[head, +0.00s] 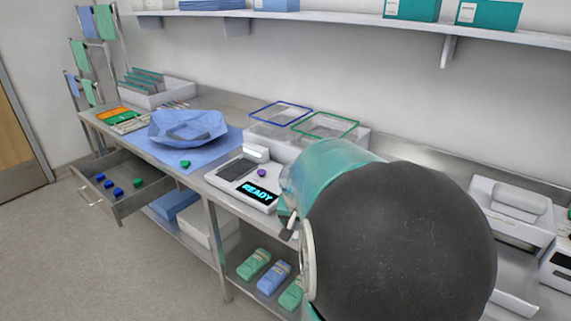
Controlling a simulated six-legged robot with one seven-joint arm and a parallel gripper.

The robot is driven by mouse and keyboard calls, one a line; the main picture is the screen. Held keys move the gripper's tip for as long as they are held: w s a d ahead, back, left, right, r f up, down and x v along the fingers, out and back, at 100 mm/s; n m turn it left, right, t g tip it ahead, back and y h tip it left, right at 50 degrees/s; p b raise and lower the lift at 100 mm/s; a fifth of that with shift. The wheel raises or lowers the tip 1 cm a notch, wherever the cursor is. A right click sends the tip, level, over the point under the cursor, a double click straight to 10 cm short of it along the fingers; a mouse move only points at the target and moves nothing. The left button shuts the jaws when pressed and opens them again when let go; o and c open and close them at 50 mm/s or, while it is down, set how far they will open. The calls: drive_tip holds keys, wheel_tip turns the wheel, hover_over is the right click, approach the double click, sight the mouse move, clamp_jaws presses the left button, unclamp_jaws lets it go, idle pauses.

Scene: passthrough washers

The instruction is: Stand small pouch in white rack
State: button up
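The white rack (177,97) stands at the far left end of the steel counter, against the wall. Several teal flat pouches (143,79) stand in it, leaning in a row. Flat orange and green items (113,114) lie on the counter in front of the rack, with a pale packet beside them. I cannot tell which item is the small pouch. My arm fills the lower right foreground. My gripper (289,217) shows only in part at the arm's left edge, near the counter front; its fingers and anything between them are mostly hidden.
A blue wrapped bundle (188,128) lies on a blue sheet mid-counter. A device reading READY (258,192) stands right of it, before blue-rimmed and green-rimmed baskets (327,125). An open drawer (122,203) juts out at left. Floor (60,270) in front is clear.

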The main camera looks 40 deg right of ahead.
drive_tip(key=s+d+r+m+g, duration=0.1)
drive_tip(key=s+d+r+m, duration=0.15)
drive_tip(key=s, duration=0.45)
drive_tip(key=s+d+r+m+g, duration=0.1)
drive_tip(key=s+d+r+m, duration=0.15)
drive_tip(key=s, duration=0.45)
drive_tip(key=shift+h, duration=0.3)
drive_tip(key=w+d+f, duration=0.1)
drive_tip(key=d+f, duration=0.2)
drive_tip(key=d, duration=0.1)
drive_tip(key=w+d+f, duration=0.2)
drive_tip(key=d+f, duration=0.1)
drive_tip(key=d, duration=0.1)
drive_tip(key=w+d+f, duration=0.1)
drive_tip(key=d+f, duration=0.2)
drive_tip(key=d, duration=0.1)
drive_tip(key=shift+w+d+f, duration=0.2)
drive_tip(key=shift+w, duration=0.2)
drive_tip(key=shift+w+d+f, duration=0.15)
drive_tip(key=shift+d+f, duration=0.15)
drive_tip(key=shift+f, duration=0.1)
drive_tip(key=shift+w+d+f, duration=0.1)
drive_tip(key=shift+f, duration=1.6)
drive_tip(key=shift+f, duration=0.1)
drive_tip(key=o, duration=0.9)
drive_tip(key=shift+c, duration=0.2)
